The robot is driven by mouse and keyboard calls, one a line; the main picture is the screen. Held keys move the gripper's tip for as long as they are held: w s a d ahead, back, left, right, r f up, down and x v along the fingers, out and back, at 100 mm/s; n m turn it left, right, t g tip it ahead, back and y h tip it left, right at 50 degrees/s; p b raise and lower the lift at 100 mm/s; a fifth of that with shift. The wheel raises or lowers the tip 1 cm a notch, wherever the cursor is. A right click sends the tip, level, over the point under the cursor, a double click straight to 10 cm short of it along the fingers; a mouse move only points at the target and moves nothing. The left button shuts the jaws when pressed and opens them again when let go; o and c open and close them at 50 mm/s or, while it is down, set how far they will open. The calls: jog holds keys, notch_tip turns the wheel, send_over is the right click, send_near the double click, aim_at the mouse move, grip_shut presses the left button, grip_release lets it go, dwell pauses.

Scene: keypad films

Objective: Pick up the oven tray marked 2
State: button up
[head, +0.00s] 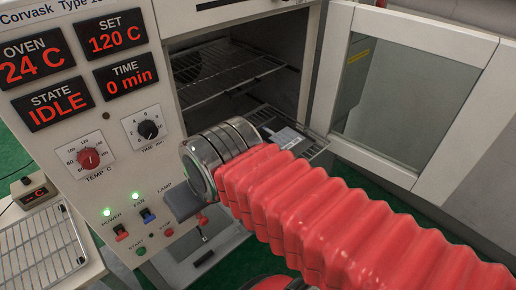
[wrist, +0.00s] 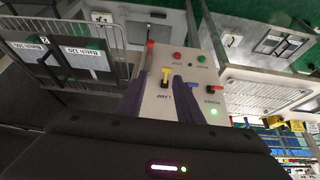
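In the wrist view, which is upside down, a dark tray with a white label reading "Batch 125" (wrist: 86,59) lies on a wire rack at the left. A small pale tag (wrist: 43,41) beside it carries a mark that looks like a 2, too small to be sure. In the head view, a dark tray with a pale label (head: 287,136) sits low in the oven, partly hidden by my arm. My gripper (wrist: 165,88) is open and empty, its two dark fingers apart in front of the control panel. In the head view my arm mostly hides it.
The oven door (head: 415,90) stands wide open to the right. An empty wire shelf (head: 225,72) is higher in the oven. The control panel (head: 105,130) with knobs and switches is close on the left. Another wire rack (head: 40,245) lies at the lower left.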

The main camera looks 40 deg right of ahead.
jog(key=w+d+r+n+t+h, duration=0.15)
jog(key=w+d+n, duration=0.35)
jog(key=d, duration=0.6)
jog(key=w+d+n+t+h, duration=0.2)
jog(key=w+d+n+h, duration=0.15)
jog(key=d+n, duration=0.6)
jog(key=w+d+r+n+t+h, duration=0.15)
jog(key=w+d+n, duration=0.35)
jog(key=d, duration=0.7)
jog(key=s+f+n+t+y, duration=0.3)
jog(key=s+f+n+y, duration=0.5)
jog(key=n, duration=0.7)
jog(key=shift+s+d+f, duration=0.45)
jog(key=shift+s+f, duration=0.3)
jog(key=shift+f, duration=0.15)
jog(key=shift+w, duration=0.1)
